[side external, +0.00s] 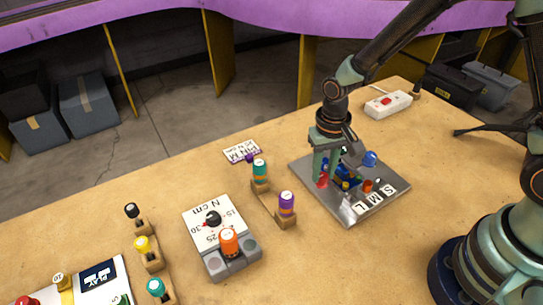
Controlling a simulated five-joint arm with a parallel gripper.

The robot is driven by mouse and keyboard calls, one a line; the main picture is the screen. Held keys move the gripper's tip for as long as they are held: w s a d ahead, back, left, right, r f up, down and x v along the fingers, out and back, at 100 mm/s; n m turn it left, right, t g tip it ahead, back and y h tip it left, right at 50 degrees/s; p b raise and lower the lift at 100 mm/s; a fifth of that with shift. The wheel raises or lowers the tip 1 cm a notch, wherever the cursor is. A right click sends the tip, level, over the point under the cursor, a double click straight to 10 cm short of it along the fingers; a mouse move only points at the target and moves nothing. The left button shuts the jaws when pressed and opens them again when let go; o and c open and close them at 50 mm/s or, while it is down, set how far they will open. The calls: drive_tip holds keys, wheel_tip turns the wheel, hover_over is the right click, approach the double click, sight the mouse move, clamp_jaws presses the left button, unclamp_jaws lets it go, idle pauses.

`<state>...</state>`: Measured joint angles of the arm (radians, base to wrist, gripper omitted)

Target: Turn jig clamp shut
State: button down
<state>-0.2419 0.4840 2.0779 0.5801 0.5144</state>
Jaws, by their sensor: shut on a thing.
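The jig is a grey metal plate (352,214) marked S, M and L on the right half of the table. Several small coloured parts sit on it, among them a blue ball-shaped knob (370,158) and an orange-red piece (367,186). My gripper (322,182) reaches down over the plate's left part, its green fingers pointing down. It is shut on a small red part (321,181) of the jig, mostly hidden by the fingers. I cannot tell whether this part is the clamp's handle, nor how far the clamp is turned.
A grey torque block (212,237) marked "N cm" lies further left. A white power strip (388,104) lies behind the plate. Bare table lies in front of the plate.

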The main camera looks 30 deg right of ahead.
sight(323, 175)
idle(0.3)
drive_tip(key=c, duration=0.6)
unclamp_jaws()
drive_tip(key=shift+r, duration=0.1)
wheel_tip(323, 175, up, 12)
drive_tip(key=shift+f, duration=0.1)
drive_tip(key=s+d+r+n+t, duration=0.1)
drive_tip(key=s+d+r+t, duration=0.1)
drive_tip(key=d+r, duration=0.1)
drive_tip(key=s+d+r+n+t, duration=0.1)
drive_tip(key=s+d+r, duration=0.1)
drive_tip(key=d+r, duration=0.1)
drive_tip(key=s+d+r+n+t, duration=0.1)
drive_tip(key=s+d+r+t, duration=0.1)
drive_tip(key=s+r, duration=0.1)
drive_tip(key=shift+d+r+t, duration=0.3)
drive_tip(key=shift+d+r, duration=0.1)
drive_tip(key=shift+r, duration=0.25)
